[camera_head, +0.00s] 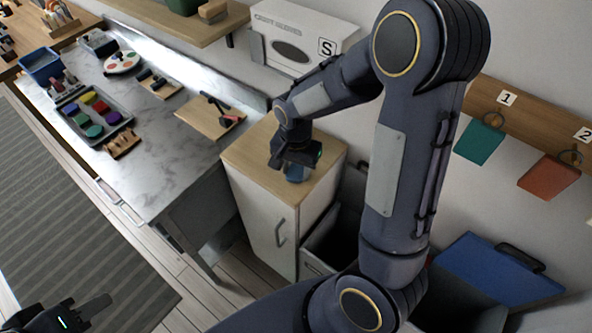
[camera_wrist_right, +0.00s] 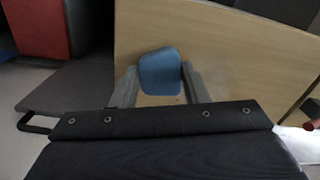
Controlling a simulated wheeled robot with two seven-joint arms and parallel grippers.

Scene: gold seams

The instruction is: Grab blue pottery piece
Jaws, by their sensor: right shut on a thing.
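The blue pottery piece (camera_head: 295,174) is at the wooden top of the small white cabinet (camera_head: 243,160), under my right gripper (camera_head: 294,165). In the right wrist view the blue piece (camera_wrist_right: 160,72) sits between the two grey fingers of my right gripper (camera_wrist_right: 160,80), which are shut on it. I cannot tell whether the piece touches the cabinet top. My left gripper (camera_head: 85,312) is low at the bottom left of the head view, over the floor, away from the piece. Its fingers are only partly visible, so I cannot tell whether it is open.
A marble worktop (camera_head: 160,165) stands left of the cabinet, with a tray of coloured pots (camera_head: 115,118) and a wooden board with tools (camera_head: 195,117). An open bin (camera_head: 335,240) and a blue-lidded bin (camera_head: 490,265) stand to the right. Coloured tags hang on the wall.

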